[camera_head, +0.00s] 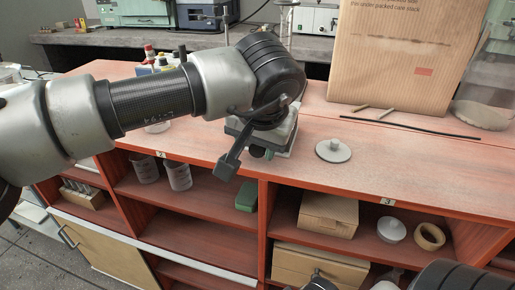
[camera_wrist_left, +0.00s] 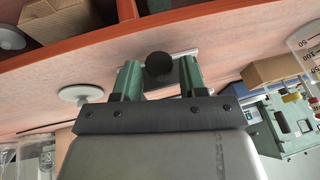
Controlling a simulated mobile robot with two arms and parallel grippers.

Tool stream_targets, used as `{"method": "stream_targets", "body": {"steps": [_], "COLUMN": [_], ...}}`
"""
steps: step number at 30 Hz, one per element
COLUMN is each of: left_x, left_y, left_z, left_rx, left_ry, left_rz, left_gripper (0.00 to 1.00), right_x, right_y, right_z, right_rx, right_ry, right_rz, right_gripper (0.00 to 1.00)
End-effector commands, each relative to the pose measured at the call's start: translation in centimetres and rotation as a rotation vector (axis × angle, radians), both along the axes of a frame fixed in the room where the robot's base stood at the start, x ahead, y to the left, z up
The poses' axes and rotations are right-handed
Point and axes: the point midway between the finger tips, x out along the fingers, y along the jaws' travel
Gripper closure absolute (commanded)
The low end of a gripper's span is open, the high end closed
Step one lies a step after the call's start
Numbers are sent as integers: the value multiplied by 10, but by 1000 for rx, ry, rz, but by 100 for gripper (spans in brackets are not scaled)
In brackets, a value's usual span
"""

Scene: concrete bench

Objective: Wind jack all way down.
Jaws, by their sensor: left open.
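The jack (camera_head: 285,138), a small grey plated stand, sits near the front edge of the red-topped bench, partly hidden by my left wrist. Its black round knob (camera_wrist_left: 159,65) shows in the left wrist view in front of a silver plate or bar (camera_wrist_left: 184,54). My left gripper (camera_wrist_left: 158,77) is open, with one green finger on each side of the knob and a visible gap to it. My right gripper's fingers are not visible; only dark arm parts show at the bottom edge.
A grey disc with a small knob (camera_head: 333,151) lies right of the jack. A large cardboard box (camera_head: 395,60) stands behind, with a dark rod (camera_head: 408,126) in front. Open shelves below hold a green block (camera_head: 246,196), cartons (camera_head: 328,214) and a tape roll (camera_head: 429,236).

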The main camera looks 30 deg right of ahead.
Motion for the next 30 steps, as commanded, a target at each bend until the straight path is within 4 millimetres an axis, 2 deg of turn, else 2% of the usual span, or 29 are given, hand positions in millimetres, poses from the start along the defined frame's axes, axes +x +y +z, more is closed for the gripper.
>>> {"method": "stream_targets", "body": {"steps": [4, 13, 20, 23, 27, 30], "left_x": [4, 4, 4, 5, 7, 8], "left_y": [-2, -2, -2, -2, 0, 1], "left_z": [-10, -11, -11, -10, -9, -11], "left_rx": [0, 0, -1, -17, -123, -196], "left_ry": [1, 1, 1, 21, 147, 233], "left_rz": [-1, -1, 0, 0, 1, 0], "left_gripper": [58, 58, 92, 92, 92, 92], "right_x": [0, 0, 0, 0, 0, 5], "right_y": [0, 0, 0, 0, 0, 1], "right_z": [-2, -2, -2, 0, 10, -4], "right_rx": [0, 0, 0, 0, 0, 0], "right_ry": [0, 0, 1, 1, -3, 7], "right_rz": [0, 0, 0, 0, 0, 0], "right_gripper": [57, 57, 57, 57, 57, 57]}}
